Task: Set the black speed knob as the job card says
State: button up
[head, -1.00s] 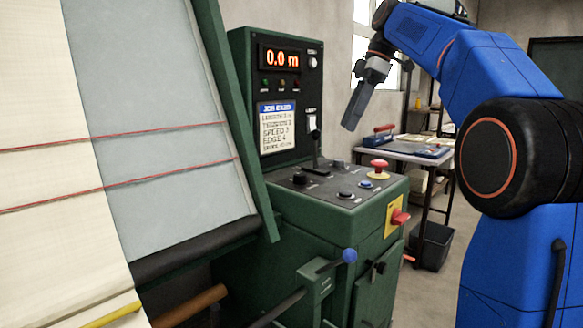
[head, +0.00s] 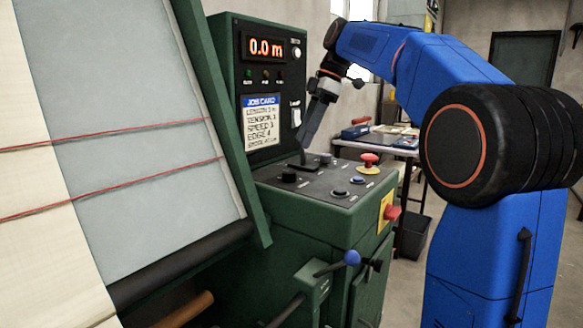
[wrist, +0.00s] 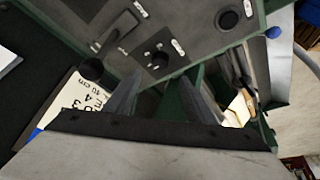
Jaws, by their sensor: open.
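The job card (head: 262,120) on the machine's upright panel reads "SPEED 3" and "EDGE 4"; part of it shows in the wrist view (wrist: 75,112). My gripper (head: 304,148) is open and empty, pointing down over the sloping control panel. In the wrist view, a small black knob on a dial (wrist: 158,60) lies just beyond and between the open fingertips (wrist: 163,78), apparently not gripped. Knob labels are too small to read, so I cannot tell which is speed.
A black lever in a slot (head: 304,166) stands close to my gripper. A red mushroom button (head: 369,159) and smaller buttons (head: 341,193) sit on the panel. The display (head: 266,47) reads 0.0 m. Cloth with red lines (head: 80,150) fills the left.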

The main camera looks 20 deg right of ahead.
aim_at(290, 172)
jog(key=x, duration=1)
jog(key=shift+d, duration=0.1)
jog(key=c, duration=1)
